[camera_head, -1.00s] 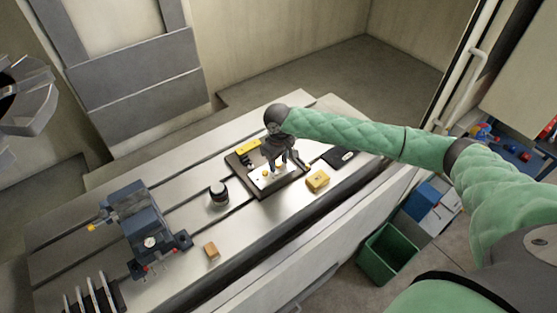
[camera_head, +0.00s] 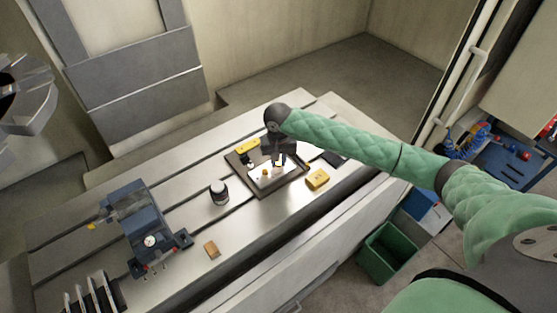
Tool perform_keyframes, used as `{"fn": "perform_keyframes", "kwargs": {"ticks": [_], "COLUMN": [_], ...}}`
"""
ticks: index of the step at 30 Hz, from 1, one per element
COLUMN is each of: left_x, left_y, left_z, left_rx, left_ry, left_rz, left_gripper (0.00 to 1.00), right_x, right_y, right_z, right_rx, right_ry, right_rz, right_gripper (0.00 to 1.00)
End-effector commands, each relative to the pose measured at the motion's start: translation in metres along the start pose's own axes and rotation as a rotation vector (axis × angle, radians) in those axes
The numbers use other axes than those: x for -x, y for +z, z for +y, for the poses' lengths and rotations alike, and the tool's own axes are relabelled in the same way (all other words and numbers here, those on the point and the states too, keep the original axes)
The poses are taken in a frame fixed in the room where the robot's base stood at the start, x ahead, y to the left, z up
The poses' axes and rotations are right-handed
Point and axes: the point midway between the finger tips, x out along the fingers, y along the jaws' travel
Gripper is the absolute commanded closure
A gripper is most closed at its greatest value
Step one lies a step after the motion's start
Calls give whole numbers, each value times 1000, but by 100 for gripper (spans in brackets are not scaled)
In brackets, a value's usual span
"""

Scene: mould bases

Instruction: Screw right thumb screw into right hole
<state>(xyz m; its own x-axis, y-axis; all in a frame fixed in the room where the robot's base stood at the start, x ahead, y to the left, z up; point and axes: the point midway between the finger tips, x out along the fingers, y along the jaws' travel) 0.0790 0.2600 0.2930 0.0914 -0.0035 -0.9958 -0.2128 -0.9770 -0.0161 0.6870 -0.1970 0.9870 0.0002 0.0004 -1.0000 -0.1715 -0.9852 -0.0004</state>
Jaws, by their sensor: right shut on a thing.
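My right gripper (camera_head: 279,161) points down over the mould base (camera_head: 258,183), a dark-rimmed base with a bright plate on the slotted machine table. It is shut on the right thumb screw, which is mostly hidden between the fingers at the plate's right part. I cannot tell whether the screw is in the right hole, as the fingers cover it. A small brass-coloured thumb screw (camera_head: 265,173) shows on the plate to the left of the fingers. My left gripper is not in view.
A blue vise (camera_head: 140,222) stands at the left of the table (camera_head: 185,245). A dark round knob (camera_head: 219,190), a yellow block (camera_head: 317,179), a small wooden block (camera_head: 211,249) and a dark flat item (camera_head: 334,158) lie around the base. A green bin (camera_head: 383,250) stands on the floor.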

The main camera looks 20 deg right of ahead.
Motion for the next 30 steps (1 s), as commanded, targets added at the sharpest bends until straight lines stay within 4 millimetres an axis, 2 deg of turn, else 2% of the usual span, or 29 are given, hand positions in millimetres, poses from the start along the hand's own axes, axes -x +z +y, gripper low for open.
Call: {"fn": "perform_keyframes", "kwargs": {"ticks": [4, 16, 29, 30], "left_x": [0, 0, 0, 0], "left_y": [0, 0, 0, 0], "left_z": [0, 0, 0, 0], "left_rx": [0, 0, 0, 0], "left_ry": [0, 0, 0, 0], "left_rz": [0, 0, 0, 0], "left_gripper": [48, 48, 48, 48], "right_x": [0, 0, -1, 0], "right_y": [0, 0, 0, -1], "right_z": [0, -1, -1, 0], "right_rx": [-96, -148, -658, -675], "right_ry": [0, -1, -2, -1], "right_rz": [-1, 0, -2, 1], "right_gripper": [100, 100, 100, 76]}}
